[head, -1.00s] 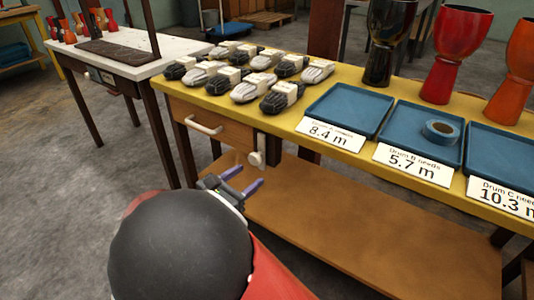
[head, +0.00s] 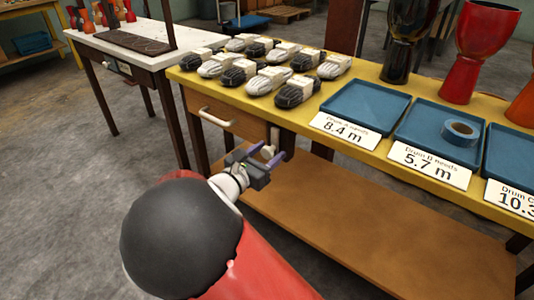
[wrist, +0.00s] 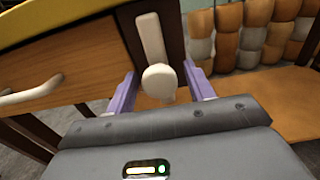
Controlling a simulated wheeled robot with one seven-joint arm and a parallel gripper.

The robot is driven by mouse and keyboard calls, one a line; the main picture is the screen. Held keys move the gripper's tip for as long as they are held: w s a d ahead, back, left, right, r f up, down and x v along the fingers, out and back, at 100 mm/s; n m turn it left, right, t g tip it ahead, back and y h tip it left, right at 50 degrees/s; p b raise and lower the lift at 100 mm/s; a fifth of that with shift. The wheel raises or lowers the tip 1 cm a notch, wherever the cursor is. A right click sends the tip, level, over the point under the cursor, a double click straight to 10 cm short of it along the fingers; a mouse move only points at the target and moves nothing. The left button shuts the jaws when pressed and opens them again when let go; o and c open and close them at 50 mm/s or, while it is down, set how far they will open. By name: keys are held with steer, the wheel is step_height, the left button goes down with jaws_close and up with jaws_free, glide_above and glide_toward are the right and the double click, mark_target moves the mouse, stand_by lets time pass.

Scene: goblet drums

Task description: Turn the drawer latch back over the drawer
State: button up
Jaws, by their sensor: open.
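The wooden drawer (head: 232,122) with its white handle (head: 216,118) is closed under the yellow-edged table. The cream latch (head: 273,142) is on the dark post at the drawer's right. In the wrist view the latch (wrist: 150,40) hangs upright on the post, with its round knob (wrist: 159,82) at the lower end. It lies beside the drawer front (wrist: 75,72), not across it. My gripper (head: 267,155) is open and empty in front of the latch. In the wrist view its purple fingers (wrist: 157,92) stand to either side of the knob, with no clear contact.
The yellow table (head: 330,104) carries several bundles of cord, blue trays (head: 366,106), number cards and goblet drums (head: 482,50). A blue tape roll (head: 459,132) lies in one tray. A wooden lower shelf (head: 350,215) runs below my gripper.

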steer(key=c, duration=0.9)
steer(key=m+b, duration=0.1)
steer(key=m, duration=0.1)
steer(key=m+b, duration=0.2)
steer(key=shift+f+m, duration=0.2)
steer(key=shift+m, duration=0.2)
steer(key=m+b, duration=0.5)
steer(key=b, duration=0.1)
steer(key=shift+f+m, duration=0.1)
steer(key=shift+m, duration=0.2)
steer(key=m+b, duration=0.3)
steer(key=b, duration=0.1)
steer(key=shift+m, duration=0.3)
steer(key=shift+a+r+m+b, duration=0.1)
steer(key=shift+m+b, duration=0.15)
steer(key=shift+m, duration=0.4)
steer(key=shift+d+r+m+b, duration=0.15)
steer(key=shift+m+b, duration=0.15)
steer(key=shift+m, duration=0.3)
steer(key=shift+a+r+m+b, duration=0.15)
steer(key=shift+m+b, duration=0.1)
steer(key=shift+m, duration=0.4)
